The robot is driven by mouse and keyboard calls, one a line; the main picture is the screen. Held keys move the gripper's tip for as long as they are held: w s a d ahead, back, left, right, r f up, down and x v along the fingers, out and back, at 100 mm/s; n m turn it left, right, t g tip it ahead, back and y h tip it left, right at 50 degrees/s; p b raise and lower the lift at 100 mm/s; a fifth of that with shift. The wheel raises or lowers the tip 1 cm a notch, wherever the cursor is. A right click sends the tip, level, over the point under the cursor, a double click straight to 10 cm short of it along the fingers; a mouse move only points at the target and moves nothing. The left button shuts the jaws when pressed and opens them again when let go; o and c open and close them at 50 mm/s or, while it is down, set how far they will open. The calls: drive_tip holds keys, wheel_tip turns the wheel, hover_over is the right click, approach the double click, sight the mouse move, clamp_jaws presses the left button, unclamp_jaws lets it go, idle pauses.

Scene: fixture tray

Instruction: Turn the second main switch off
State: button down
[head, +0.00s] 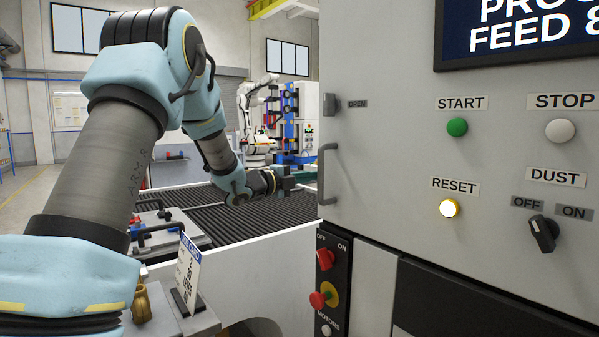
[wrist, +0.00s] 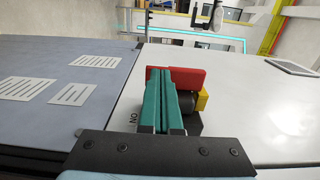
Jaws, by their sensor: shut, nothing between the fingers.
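In the wrist view a red switch handle (wrist: 190,77) lies crosswise by a yellow part (wrist: 202,100) and a dark base (wrist: 193,127) marked ON, seen upside down. My gripper (wrist: 166,75) is shut and empty, its teal fingers together in front of the handle and hiding part of it. I cannot tell if they touch. In the head view my gripper (head: 287,182) shows small at the arm's end over the dark slatted bed. A red rotary switch (head: 325,259) between OFF and ON labels sits on the black side panel; I cannot tell whether it is the same switch.
A red button on a yellow ring (head: 329,296) sits below the rotary switch. The grey cabinet (head: 390,190) fills the right, with a handle (head: 328,173), START button (head: 457,127), lit RESET button (head: 449,208) and DUST knob (head: 543,233). A card stand (head: 187,275) is at lower left.

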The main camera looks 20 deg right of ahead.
drive_tip(key=shift+d, duration=0.25)
drive_tip(key=shift+f+b, duration=0.25)
drive_tip(key=shift+b, duration=0.5)
